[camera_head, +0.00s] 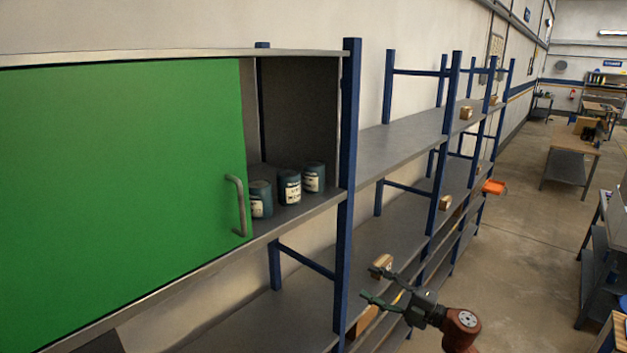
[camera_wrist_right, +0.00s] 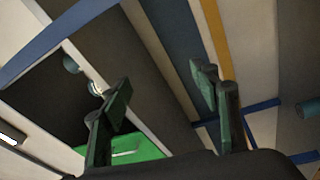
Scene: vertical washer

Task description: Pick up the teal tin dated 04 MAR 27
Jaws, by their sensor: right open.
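Three teal tins with pale labels stand upright in the open right end of a shelf cabinet: a left tin (camera_head: 260,200), a middle tin (camera_head: 290,188) and a right tin (camera_head: 314,178). The dates on the labels are too small to read, so I cannot tell which is 04 MAR 27. My right gripper (camera_head: 372,285) is open and empty, lower and to the right of the tins, outside the cabinet. In the right wrist view its fingers (camera_wrist_right: 163,85) are spread, and two teal tins (camera_wrist_right: 72,65) show beyond the left finger. My left gripper is out of view.
A green sliding door (camera_head: 120,170) with a grey handle (camera_head: 238,205) covers the cabinet's left part. A blue post (camera_head: 347,190) stands between the tins and my right gripper. Small boxes (camera_head: 466,113) sit on shelves to the right. The aisle floor (camera_head: 530,230) is clear.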

